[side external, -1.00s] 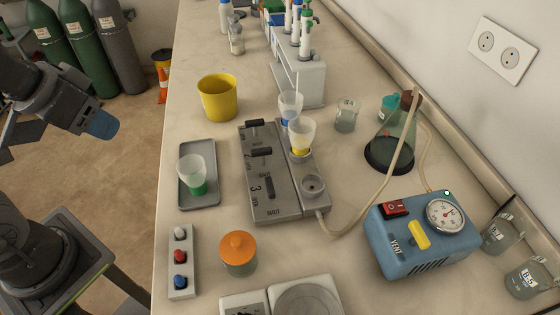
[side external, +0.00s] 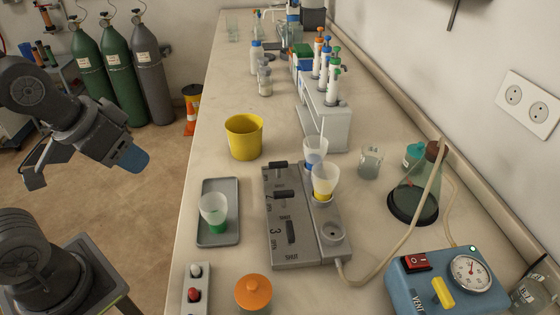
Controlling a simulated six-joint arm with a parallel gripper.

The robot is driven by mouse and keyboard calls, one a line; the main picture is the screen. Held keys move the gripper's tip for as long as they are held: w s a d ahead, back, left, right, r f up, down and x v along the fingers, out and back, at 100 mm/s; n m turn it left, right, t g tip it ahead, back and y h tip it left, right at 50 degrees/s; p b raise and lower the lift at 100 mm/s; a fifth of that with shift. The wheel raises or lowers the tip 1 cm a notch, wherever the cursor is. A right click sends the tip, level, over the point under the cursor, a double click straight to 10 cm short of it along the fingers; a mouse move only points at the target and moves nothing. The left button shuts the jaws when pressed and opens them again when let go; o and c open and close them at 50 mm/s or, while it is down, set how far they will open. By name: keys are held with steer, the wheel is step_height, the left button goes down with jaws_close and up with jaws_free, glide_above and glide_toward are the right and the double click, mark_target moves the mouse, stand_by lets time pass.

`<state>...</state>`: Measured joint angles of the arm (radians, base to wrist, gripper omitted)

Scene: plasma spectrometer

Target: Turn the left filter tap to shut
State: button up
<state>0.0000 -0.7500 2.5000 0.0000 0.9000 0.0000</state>
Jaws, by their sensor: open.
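The grey filter manifold (side external: 288,256) stands on the bench with a row of black lever taps on its left part. The far tap (side external: 278,164) and the middle tap (side external: 283,194) lie crosswise. The near tap (side external: 291,231), by the number 3, lies lengthwise. Which tap is the left one I cannot tell from this view. A blue-marked cup (side external: 315,149) and a yellow-marked cup (side external: 325,180) sit on the manifold's stations. My gripper (side external: 35,178) is open, far left of the bench, apart from everything.
The grey tray (side external: 206,240) with a green-based cup (side external: 214,210) and a yellow beaker (side external: 244,137) stand left of the manifold. An orange-lidded jar (side external: 253,293) is nearer. Tubing runs right towards the flask (side external: 418,193) and blue pump (side external: 440,284). A pipette stand (side external: 325,118) is behind.

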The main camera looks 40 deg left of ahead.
steer(key=n, duration=0.1)
steer(key=n+g+h, duration=0.2)
steer(key=n+h, duration=0.1)
steer(key=n, duration=2.3)
glide_above(277, 162)
steer(key=s+a, duration=0.4)
step_height(277, 162, down, 3)
steer(key=x, duration=1.3)
steer(key=shift+s+d+f, duration=0.2)
steer(key=shift+d+f, duration=0.05)
jaws_close()
